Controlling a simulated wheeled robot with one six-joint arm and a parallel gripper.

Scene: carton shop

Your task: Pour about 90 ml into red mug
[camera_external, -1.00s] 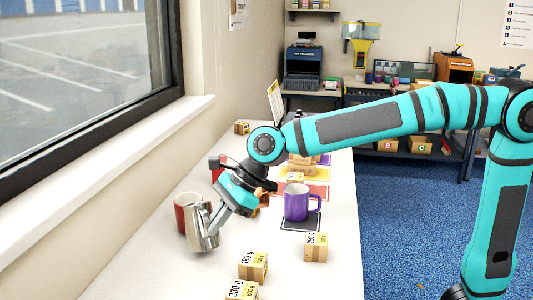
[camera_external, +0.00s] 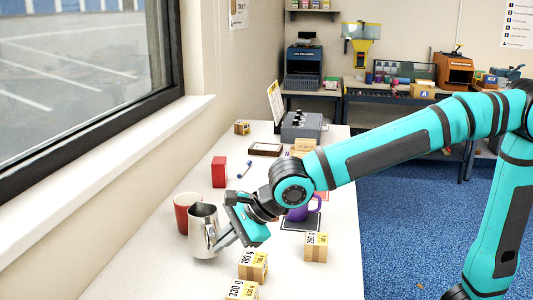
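The red mug (camera_external: 182,212) stands on the white table near the window side, partly hidden behind a metal pitcher (camera_external: 202,232). The pitcher is close to upright, in front of and to the right of the mug, with its open top showing. My gripper (camera_external: 228,240) comes from the right and is shut on the pitcher's handle side. The finger contact is small in the view. The inside of the mug shows only in part, and I cannot tell the liquid level in either vessel.
A purple mug (camera_external: 298,212) stands on a dark mat, partly behind my arm. Small labelled cartons (camera_external: 253,266) sit at the front right. A red box (camera_external: 219,172), a pen and a grey device (camera_external: 303,126) are farther back. The table's front left is clear.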

